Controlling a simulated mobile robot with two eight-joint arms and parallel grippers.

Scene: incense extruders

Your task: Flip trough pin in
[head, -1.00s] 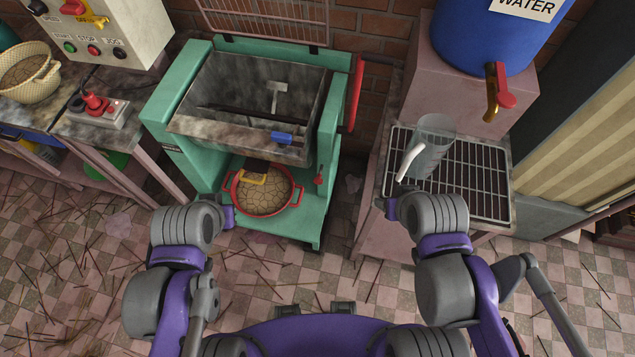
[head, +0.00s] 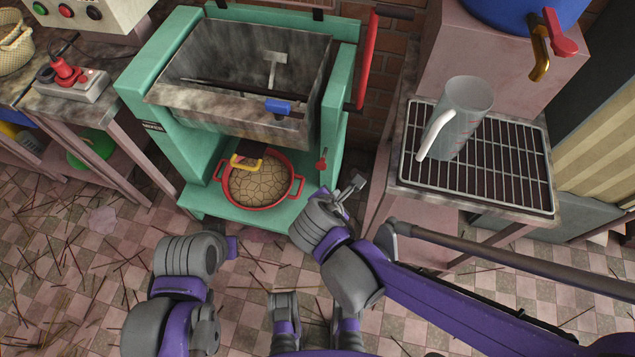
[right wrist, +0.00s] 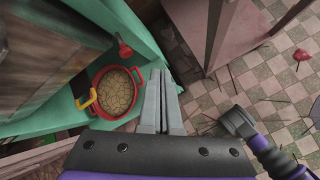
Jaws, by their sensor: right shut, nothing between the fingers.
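The green mixer (head: 168,98) holds a grey metal trough (head: 222,122) with a blue handle (head: 279,106) on its front rim. A small red-knobbed pin (head: 321,161), which I take for the trough pin, sits low on the mixer's right post. It also shows in the right wrist view (right wrist: 124,47), left of and beyond my fingers. My right gripper (head: 352,186) is shut and empty, just below and to the right of the pin, apart from it. Its closed fingers show in the right wrist view (right wrist: 161,76). My left arm is at lower left; its fingers are hidden.
A red pan (head: 262,198) of cracked tan dough stands on the mixer's base, beside a yellow handle (head: 245,161). A red lever (head: 362,72) rises at the right post. A pitcher (head: 460,120) stands on the rack (head: 515,168) at right. Sticks litter the floor.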

